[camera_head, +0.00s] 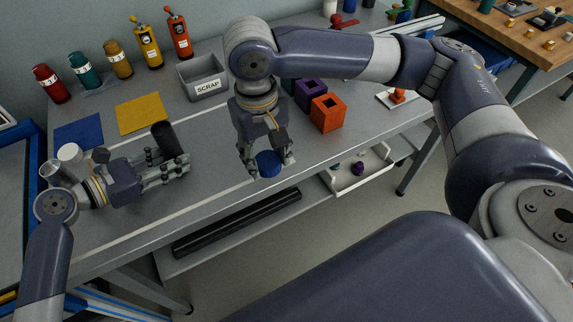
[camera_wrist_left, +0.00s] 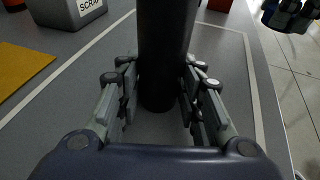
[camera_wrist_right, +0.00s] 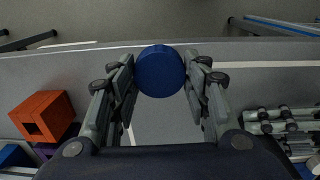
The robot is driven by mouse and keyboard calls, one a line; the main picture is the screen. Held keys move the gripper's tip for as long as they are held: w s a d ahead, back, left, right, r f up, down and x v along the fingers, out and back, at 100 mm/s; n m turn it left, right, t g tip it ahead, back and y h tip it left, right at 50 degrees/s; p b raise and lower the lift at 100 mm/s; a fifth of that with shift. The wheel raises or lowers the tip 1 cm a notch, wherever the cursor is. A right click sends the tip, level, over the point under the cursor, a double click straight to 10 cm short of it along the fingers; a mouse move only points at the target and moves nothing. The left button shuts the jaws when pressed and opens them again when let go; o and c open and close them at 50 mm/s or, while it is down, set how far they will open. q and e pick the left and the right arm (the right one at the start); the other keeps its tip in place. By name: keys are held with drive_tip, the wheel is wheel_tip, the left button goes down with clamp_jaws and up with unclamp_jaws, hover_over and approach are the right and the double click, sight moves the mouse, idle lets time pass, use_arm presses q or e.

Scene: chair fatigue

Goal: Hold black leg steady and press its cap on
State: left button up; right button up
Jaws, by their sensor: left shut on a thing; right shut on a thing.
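The black leg (camera_head: 163,137) stands upright at the left of the grey bench. My left gripper (camera_head: 170,166) is shut on it from the side, low on the leg. In the left wrist view the leg (camera_wrist_left: 166,50) rises between the fingers, and its top is cut off. My right gripper (camera_head: 269,168) points down near the bench's front edge, shut on a round blue cap (camera_head: 269,162). In the right wrist view the cap (camera_wrist_right: 160,71) sits between the fingertips. The cap is apart from the leg, to its right.
A grey SCRAP bin (camera_head: 204,80) stands behind. An orange hollow block (camera_head: 327,113) and a purple one (camera_head: 309,94) are right of the right gripper. Blue (camera_head: 79,131) and yellow (camera_head: 141,114) mats lie at the left. The bench between the grippers is clear.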

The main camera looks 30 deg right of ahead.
drive_tip(key=w+a+r, duration=0.6)
drive_tip(key=w+a, duration=0.2)
drive_tip(key=w, duration=0.1)
wheel_tip(320, 180, up, 6)
hover_over(160, 127)
drive_tip(key=shift+s+r+n+y, duration=0.1)
drive_tip(key=shift+r+n+y, duration=0.1)
drive_tip(key=shift+n+y, duration=0.15)
drive_tip(key=shift+f, duration=2)
drive_tip(key=shift+f, duration=0.15)
drive_tip(key=shift+f, duration=1.3)
drive_tip(key=o, duration=0.9)
drive_tip(key=shift+c, duration=0.2)
